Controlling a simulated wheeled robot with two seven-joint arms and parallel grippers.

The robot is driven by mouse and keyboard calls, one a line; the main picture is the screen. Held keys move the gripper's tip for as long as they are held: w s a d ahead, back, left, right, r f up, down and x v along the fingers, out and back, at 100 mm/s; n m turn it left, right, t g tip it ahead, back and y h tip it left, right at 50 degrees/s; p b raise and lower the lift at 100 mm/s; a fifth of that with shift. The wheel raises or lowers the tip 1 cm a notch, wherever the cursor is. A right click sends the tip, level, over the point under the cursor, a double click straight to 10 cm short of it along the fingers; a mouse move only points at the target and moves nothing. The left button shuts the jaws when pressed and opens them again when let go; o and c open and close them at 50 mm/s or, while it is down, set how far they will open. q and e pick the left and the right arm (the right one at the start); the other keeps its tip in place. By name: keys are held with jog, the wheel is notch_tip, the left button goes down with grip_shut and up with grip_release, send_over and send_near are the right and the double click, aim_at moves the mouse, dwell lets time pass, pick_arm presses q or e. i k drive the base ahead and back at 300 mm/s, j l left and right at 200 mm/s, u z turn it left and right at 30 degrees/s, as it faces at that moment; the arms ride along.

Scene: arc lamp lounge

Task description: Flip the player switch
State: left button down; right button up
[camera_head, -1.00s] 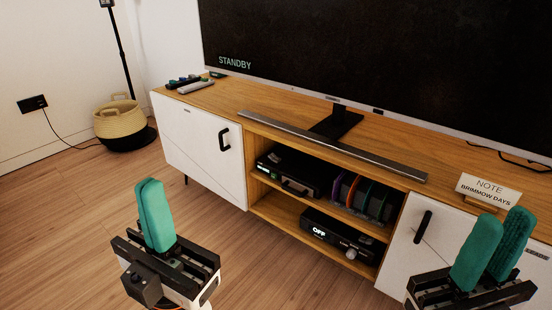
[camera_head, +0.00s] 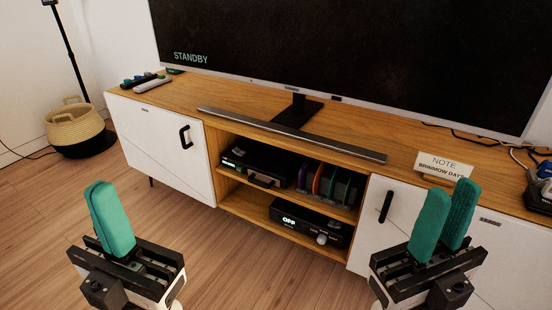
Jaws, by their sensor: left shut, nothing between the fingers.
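Two black devices stand in the open middle bay of the cabinet. The upper device (camera_head: 257,162) has a small green display and a handle-like bar on its front. The lower device (camera_head: 300,226) shows "OFF" and has a silvery knob (camera_head: 322,239) at its right. No label shows which is the player, and its switch is too small to make out. My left gripper (camera_head: 108,215) is shut, empty, with teal fingers, in front of the left white door. My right gripper (camera_head: 443,222) is open and empty, in front of the right door. Neither touches the devices.
The wooden cabinet (camera_head: 190,105) carries a soundbar (camera_head: 285,135), a large screen (camera_head: 350,50) reading "STANDBY", remotes (camera_head: 150,82) and a note card (camera_head: 443,166). Upright coloured cases (camera_head: 325,183) stand beside the upper device. A basket (camera_head: 75,128) is at left. The floor before the bay is clear.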

aim_at(236, 150)
jog(key=i+j+z, duration=0.15)
jog(key=i+j, duration=0.15)
jog(key=i, duration=0.25)
jog(key=i+j+z, duration=0.2)
jog(key=i+j, duration=0.15)
jog(key=i, duration=0.2)
